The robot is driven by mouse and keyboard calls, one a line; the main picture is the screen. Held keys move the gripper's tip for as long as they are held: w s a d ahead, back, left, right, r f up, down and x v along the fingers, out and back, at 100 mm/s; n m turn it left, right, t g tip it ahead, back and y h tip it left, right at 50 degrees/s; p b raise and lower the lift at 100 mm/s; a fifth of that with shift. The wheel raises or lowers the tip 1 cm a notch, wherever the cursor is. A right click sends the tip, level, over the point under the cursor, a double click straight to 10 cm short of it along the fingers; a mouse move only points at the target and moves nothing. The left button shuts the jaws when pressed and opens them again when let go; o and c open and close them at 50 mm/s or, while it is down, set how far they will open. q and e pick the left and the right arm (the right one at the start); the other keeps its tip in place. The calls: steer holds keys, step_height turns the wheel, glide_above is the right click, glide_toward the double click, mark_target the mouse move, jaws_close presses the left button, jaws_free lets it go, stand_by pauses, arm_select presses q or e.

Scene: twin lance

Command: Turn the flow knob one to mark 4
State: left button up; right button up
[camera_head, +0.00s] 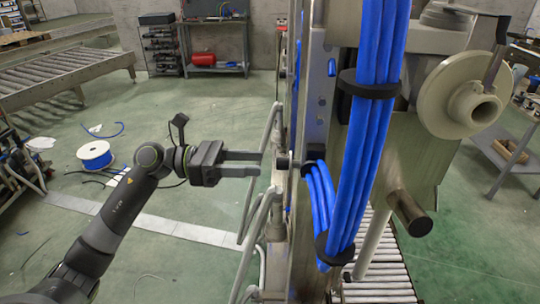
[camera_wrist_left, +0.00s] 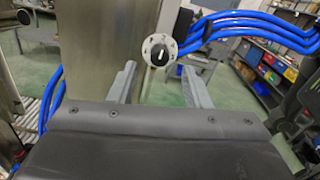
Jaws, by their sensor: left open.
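The flow knob (camera_wrist_left: 160,51) is small, round and black with a white pointer line, set on a pale round dial plate with dark marks around it. The marks are too small to read. In the head view a small dark knob-like piece (camera_head: 283,163) shows side-on at the machine's left edge. My left gripper (camera_head: 261,163) is open, its two fingers level and directed at that piece, with a small gap to it. In the left wrist view the fingertips (camera_wrist_left: 158,66) stand either side of the dial, with nothing between them. My right gripper is out of view.
Blue cable bundles (camera_head: 372,130) run down the machine right of my left gripper. Grey bent tube rails (camera_head: 252,200) stand below and beside the gripper. A cream reel (camera_head: 450,97) is at the right. Green floor (camera_head: 190,120) is open at the left.

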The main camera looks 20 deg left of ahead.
mark_target(282, 164)
arm_select(q)
steer(key=p+x, duration=0.1)
steer(key=x, duration=0.3)
steer(key=shift+d+p, duration=0.3)
steer(key=shift+c, duration=0.4)
jaws_close()
steer(key=m+b, duration=1)
steer(key=b, duration=1.3)
steer(key=shift+f, duration=0.1)
